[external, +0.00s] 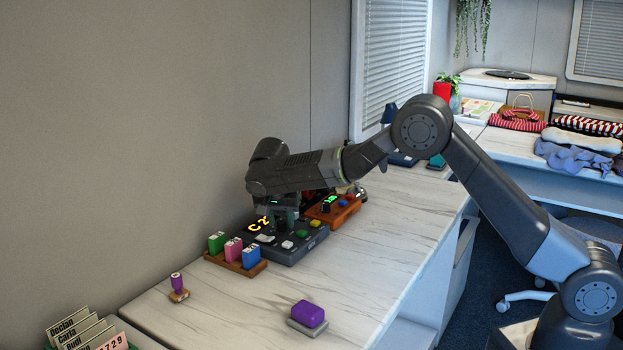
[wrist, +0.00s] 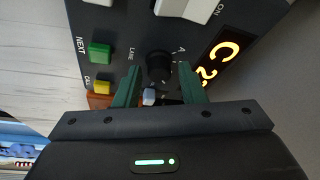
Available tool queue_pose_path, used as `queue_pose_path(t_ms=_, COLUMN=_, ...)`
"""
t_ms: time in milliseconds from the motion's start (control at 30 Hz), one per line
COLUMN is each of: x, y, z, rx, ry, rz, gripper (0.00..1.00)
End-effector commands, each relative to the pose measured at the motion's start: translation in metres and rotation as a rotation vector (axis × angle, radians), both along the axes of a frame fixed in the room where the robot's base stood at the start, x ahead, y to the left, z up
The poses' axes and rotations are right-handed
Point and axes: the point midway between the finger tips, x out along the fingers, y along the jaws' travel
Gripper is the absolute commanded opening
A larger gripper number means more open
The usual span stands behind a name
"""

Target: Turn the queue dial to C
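The queue console (external: 300,247) is a dark grey box on the marble-patterned counter, with an orange display (external: 258,224) that starts with "C 2". In the wrist view the display (wrist: 216,62) also shows "C" and part of a number. The round black dial (wrist: 159,66) sits beside the word "LANE", with a letter "A" near it; other marks are hidden or too small. My gripper (external: 285,217) is over the console and hides the dial in the external view. In the wrist view my gripper (wrist: 158,72) has its green fingers apart, one on either side of the dial, with gaps visible.
Near the dial are a green button (wrist: 100,52), a yellow button (wrist: 102,87) and white switches (wrist: 183,8). A purple block (external: 307,313) lies nearer; the counter between is clear.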

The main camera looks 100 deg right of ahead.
Motion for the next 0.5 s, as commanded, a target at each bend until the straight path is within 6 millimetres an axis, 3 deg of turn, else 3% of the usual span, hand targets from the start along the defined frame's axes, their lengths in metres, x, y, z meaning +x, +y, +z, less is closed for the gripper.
queue_pose_path(t_ms=333, x=0.000, y=0.001, z=0.001, rx=0.001, ry=0.001, rz=0.001, gripper=0.47)
queue_pose_path(t_ms=500, x=0.003, y=0.006, z=0.016, rx=0.000, ry=0.000, rz=0.001, gripper=0.47)
